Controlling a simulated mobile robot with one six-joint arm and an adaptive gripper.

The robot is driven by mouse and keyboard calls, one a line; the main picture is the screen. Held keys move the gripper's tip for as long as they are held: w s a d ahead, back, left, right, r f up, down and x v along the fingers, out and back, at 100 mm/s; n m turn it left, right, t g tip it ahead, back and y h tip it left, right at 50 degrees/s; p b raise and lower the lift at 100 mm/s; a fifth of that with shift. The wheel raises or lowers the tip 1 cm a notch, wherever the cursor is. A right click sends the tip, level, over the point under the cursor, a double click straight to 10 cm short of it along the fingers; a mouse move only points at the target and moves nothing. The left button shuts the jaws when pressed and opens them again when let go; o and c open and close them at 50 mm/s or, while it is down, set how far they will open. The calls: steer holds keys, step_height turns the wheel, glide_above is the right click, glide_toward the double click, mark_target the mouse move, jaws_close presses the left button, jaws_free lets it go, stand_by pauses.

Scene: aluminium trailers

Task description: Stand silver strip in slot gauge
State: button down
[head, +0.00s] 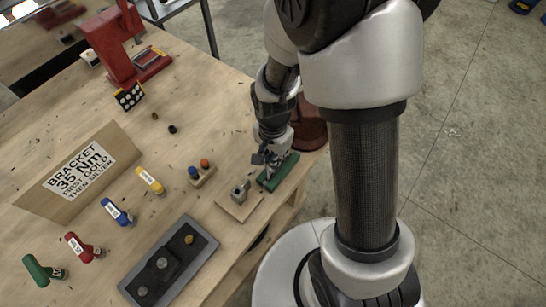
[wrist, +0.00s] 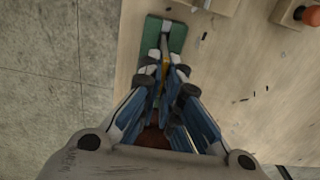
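The green base (head: 277,171), which I take for the slot gauge, lies near the bench's right edge. It also shows in the wrist view (wrist: 151,31), with a narrow grey piece (wrist: 165,44) over its middle, perhaps the silver strip. A small yellow piece (wrist: 165,66) shows beside the fingertips. My gripper (head: 269,157) points down at the green base, its fingertips (wrist: 166,76) close together at the base's near end. The fingers hide what lies between them, so a grip on the strip cannot be made out.
A wooden block with a grey metal part (head: 240,192) and a small stand with blue and orange knobs (head: 202,177) are close by, left of my gripper. A dark tray (head: 135,285), a cardboard sign (head: 45,202) and coloured-handled tools stand further left. A red press (head: 112,45) is at the back.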

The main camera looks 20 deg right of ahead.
steer(key=shift+f+b, duration=0.65)
steer(key=shift+f, duration=0.25)
steer(key=c, duration=1.7)
jaws_free()
step_height(320, 180, up, 12)
steer(key=shift+r, duration=0.1)
steer(key=s+r+n+t, duration=0.1)
steer(key=s+r+n, duration=0.2)
steer(key=s+r, duration=0.1)
steer(key=s+d+r+n+t+b, duration=0.1)
steer(key=s+r+n+t, duration=0.1)
steer(key=s+r+n, duration=0.1)
steer(key=s+d+r+n+t+b, duration=0.1)
steer(key=s+r+n, duration=0.3)
steer(key=s, duration=0.2)
steer(key=shift+s+d+r+n+t, duration=0.15)
steer(key=shift+d+r+n+t, duration=0.15)
steer(key=shift+n, duration=0.1)
